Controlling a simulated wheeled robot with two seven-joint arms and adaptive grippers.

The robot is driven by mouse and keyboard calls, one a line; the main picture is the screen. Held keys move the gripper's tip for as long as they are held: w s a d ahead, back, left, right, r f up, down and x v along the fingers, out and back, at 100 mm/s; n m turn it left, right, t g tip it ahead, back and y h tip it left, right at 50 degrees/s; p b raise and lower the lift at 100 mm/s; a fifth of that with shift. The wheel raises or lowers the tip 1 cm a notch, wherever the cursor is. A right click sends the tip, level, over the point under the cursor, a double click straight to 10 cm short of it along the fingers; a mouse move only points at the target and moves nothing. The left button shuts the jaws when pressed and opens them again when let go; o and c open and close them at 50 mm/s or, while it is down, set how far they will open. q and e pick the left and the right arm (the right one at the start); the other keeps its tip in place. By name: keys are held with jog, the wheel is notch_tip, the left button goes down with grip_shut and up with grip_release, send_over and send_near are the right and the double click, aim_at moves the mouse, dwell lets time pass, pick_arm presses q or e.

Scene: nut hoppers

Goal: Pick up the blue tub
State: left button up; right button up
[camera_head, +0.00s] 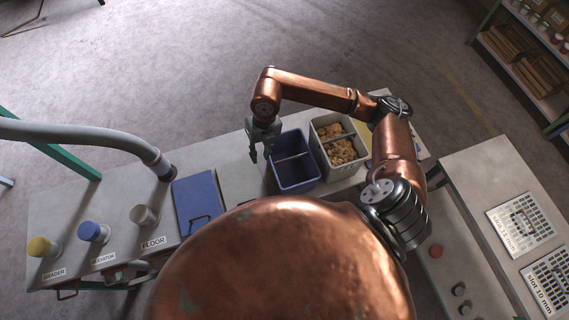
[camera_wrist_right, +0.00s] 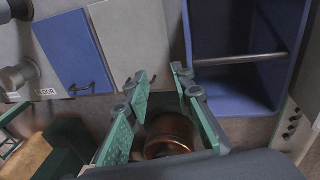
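The blue tub (camera_head: 296,174) is an open box with a bar across its top. It stands on the pale bench, left of a grey tub, and looks empty. In the right wrist view the blue tub (camera_wrist_right: 235,104) fills the upper right, with its bar crossing it. My right gripper (camera_head: 261,154) hangs just left of the tub's far left edge in the head view. Its two green-padded fingers (camera_wrist_right: 163,74) are apart with nothing between their tips, and the tub lies to their right. My left gripper does not show.
The grey tub (camera_head: 345,152) holds brown nut-like pieces and stands close on the blue tub's right. A blue flap with a handle (camera_head: 196,200) lies to the left. Several labelled knobs and a grey pipe (camera_head: 90,136) are further left. My copper body hides the front bench.

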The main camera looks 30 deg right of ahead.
jog(key=d, duration=0.1)
jog(key=d+f+h, duration=0.1)
jog(key=d+m+h, duration=0.1)
jog(key=shift+w+d+f, duration=0.35)
jog(key=shift+f, duration=0.05)
notch_tip(320, 180, down, 6)
jog(key=shift+d+r, duration=0.1)
jog(key=shift+d, duration=0.05)
jog(key=f, duration=0.3)
jog(key=s+f+p, duration=0.1)
jog(key=f, duration=0.1)
jog(key=shift+f, duration=0.6)
grip_shut()
